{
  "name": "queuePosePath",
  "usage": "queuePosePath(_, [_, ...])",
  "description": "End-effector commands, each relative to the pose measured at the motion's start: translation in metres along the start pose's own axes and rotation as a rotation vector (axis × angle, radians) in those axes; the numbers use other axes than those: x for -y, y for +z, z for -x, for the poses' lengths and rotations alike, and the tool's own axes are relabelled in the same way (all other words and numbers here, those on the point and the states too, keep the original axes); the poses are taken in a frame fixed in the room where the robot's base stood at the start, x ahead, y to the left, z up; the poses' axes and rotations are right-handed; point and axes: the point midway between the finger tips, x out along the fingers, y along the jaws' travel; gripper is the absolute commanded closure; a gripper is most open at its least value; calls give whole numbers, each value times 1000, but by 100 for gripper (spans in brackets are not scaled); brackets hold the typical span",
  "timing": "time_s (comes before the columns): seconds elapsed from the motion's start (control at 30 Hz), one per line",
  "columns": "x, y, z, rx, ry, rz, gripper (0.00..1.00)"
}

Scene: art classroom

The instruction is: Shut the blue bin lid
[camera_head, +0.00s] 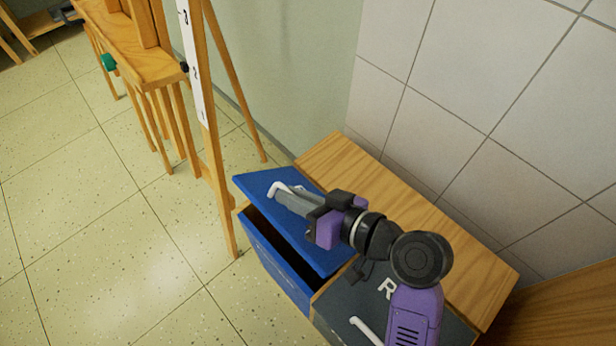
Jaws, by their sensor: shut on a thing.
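The blue bin (275,262) stands on the floor below the middle of the view. Its blue lid (255,181) is tilted up, with a dark gap between the lid and the bin's front wall. A white handle (274,188) is on the lid's upper face. My gripper (281,194) is over the lid, with its fingertips at the handle and shut on it. My arm hides part of the lid's right side.
A dark grey bin (333,308) with a white handle and a letter stands close beside the blue one. A wooden surface (350,170) runs behind both bins, against the tiled wall (480,80). A wooden easel (214,150) stands close at left. The floor at lower left is clear.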

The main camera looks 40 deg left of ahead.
Motion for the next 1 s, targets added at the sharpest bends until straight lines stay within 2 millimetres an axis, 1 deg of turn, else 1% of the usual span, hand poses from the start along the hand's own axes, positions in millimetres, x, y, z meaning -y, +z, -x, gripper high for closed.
queuePosePath(0.03, [2,10,-3,-1,17,39,100])
queuePosePath(0.1, [5,21,-8,0,42,101,100])
queuePosePath(0.3, [11,48,-19,-1,113,272,100])
queuePosePath(0.5, [11,71,-29,-1,176,419,100])
queuePosePath(0.67, [10,84,-34,-1,212,508,100])
queuePosePath(0.8, [8,91,-38,-1,210,502,100])
queuePosePath(1.0, [7,97,-40,-2,210,499,100])
